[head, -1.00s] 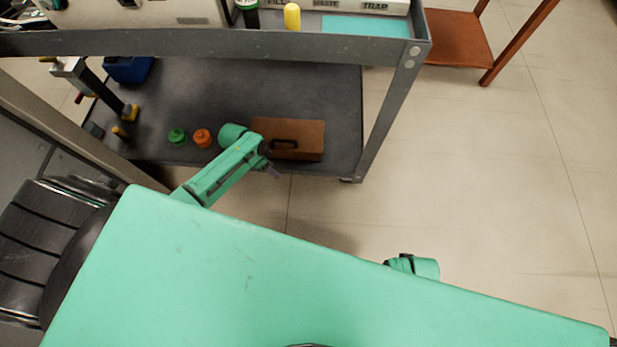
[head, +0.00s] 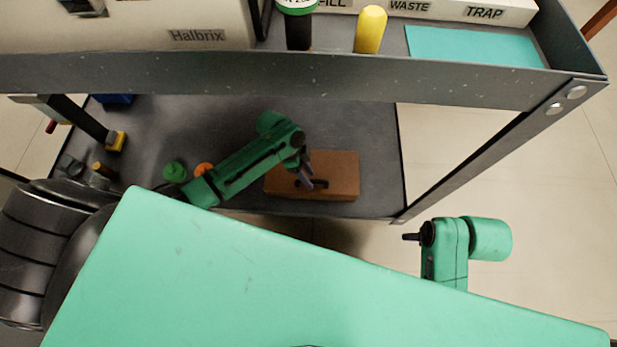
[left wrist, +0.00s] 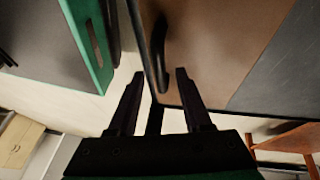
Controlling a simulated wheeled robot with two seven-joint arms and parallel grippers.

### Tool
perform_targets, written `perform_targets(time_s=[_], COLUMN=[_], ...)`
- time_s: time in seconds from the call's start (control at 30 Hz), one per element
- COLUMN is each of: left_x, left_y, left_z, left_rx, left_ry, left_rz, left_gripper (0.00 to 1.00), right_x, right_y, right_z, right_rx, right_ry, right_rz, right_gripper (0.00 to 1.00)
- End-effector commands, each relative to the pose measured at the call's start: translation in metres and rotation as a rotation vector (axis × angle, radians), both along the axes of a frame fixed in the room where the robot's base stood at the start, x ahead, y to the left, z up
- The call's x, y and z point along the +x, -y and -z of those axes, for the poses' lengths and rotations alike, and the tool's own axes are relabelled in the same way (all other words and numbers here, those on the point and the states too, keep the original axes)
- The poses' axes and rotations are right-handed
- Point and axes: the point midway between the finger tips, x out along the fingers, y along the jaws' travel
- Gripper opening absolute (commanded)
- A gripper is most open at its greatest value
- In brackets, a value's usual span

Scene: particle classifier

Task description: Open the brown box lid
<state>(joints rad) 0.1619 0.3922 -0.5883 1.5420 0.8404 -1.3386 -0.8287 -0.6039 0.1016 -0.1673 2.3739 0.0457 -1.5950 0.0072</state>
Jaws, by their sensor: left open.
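The brown box (head: 338,175) sits on the lower shelf of the grey cart, near its front edge, with its lid down. Its dark handle (head: 321,184) is on the side facing me and is partly covered by my left gripper. My left gripper (head: 307,183) is open and empty, right at the front of the box by the handle. In the left wrist view its fingers (left wrist: 155,90) point at the brown box (left wrist: 222,45), with the dark handle (left wrist: 159,50) just beyond the fingertips. My right gripper (head: 410,237) is off the cart at the right; its jaws are too small to read.
The cart's upper shelf rim (head: 300,85) overhangs the lower shelf (head: 378,130). A green knobbed piece (head: 173,171) and an orange one (head: 204,169) stand left of the box, close to my left arm. Open floor lies to the right.

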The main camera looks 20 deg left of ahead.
Motion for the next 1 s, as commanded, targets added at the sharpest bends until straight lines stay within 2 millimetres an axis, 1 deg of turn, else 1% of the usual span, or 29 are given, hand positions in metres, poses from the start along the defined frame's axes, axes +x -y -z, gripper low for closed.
perform_targets(time_s=[0.07,0.27,0.3,0.37,0.4,0.43,1.0], left_x=[0.0001,0.0000,0.0000,0.0000,-0.0001,-0.0001,-0.0002], left_y=[0.0017,0.0017,0.0016,0.0016,0.0015,0.0015,0.0011], left_z=[0.0037,0.0032,0.0032,0.0032,0.0033,0.0032,0.0032], left_rx=[0.000,0.000,0.000,0.000,0.000,0.000,0.001], left_ry=[0.001,0.001,0.001,0.001,0.001,0.001,0.000], left_rz=[0.000,0.000,0.000,0.000,0.000,0.000,-0.001], left_gripper=[0.50,0.50,0.42,0.19,0.04,0.00,0.00], right_x=[-0.0014,-0.0015,-0.0015,-0.0014,-0.0014,-0.0014,-0.0016], right_y=[0.0000,0.0000,0.0000,0.0000,0.0000,0.0000,0.0002], right_z=[-0.0034,-0.0054,-0.0053,-0.0053,-0.0052,-0.0052,-0.0047], right_rx=[0.001,0.002,0.001,0.001,0.001,0.001,0.001], right_ry=[0.000,0.001,0.001,0.001,0.001,0.001,0.000], right_rz=[-0.001,-0.002,-0.002,-0.002,-0.001,-0.001,-0.001], right_gripper=[0.50,0.50,0.50,0.50,0.50,0.50,0.50])
